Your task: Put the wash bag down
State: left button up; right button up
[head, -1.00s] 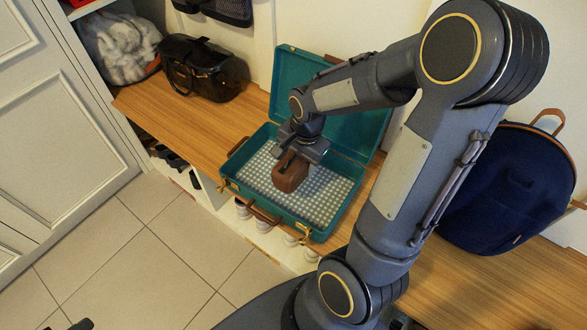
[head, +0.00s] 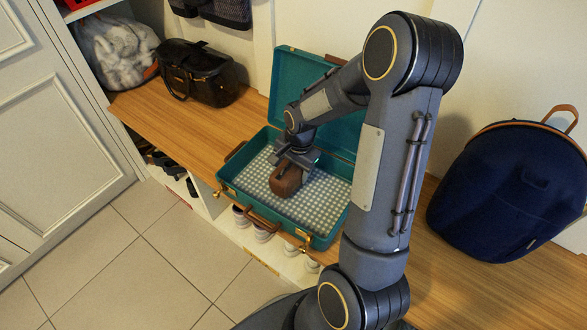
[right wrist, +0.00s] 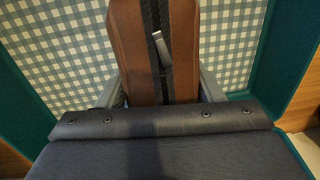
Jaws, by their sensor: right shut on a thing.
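The brown wash bag (head: 287,180) is inside the open teal suitcase (head: 262,212), over its checked lining. In the right wrist view the wash bag (right wrist: 186,60) shows a dark zip strip and a metal pull. My right gripper (head: 297,158) is above the bag and shut on it, with a finger on each side in the right wrist view (right wrist: 160,92). I cannot tell whether the bag's underside touches the lining (head: 322,196). My left gripper is not in view.
The suitcase lies on a wooden bench (head: 168,115), its lid (head: 300,85) raised behind. A black handbag (head: 197,72) stands to the left and a navy backpack (head: 510,190) to the right. Shoes (head: 255,228) sit in cubbies below. Bare bench lies between handbag and suitcase.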

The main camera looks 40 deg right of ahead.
jog(key=shift+f, duration=0.1)
jog(key=shift+f, duration=0.15)
jog(key=o, duration=1.1)
jog(key=shift+c, duration=0.2)
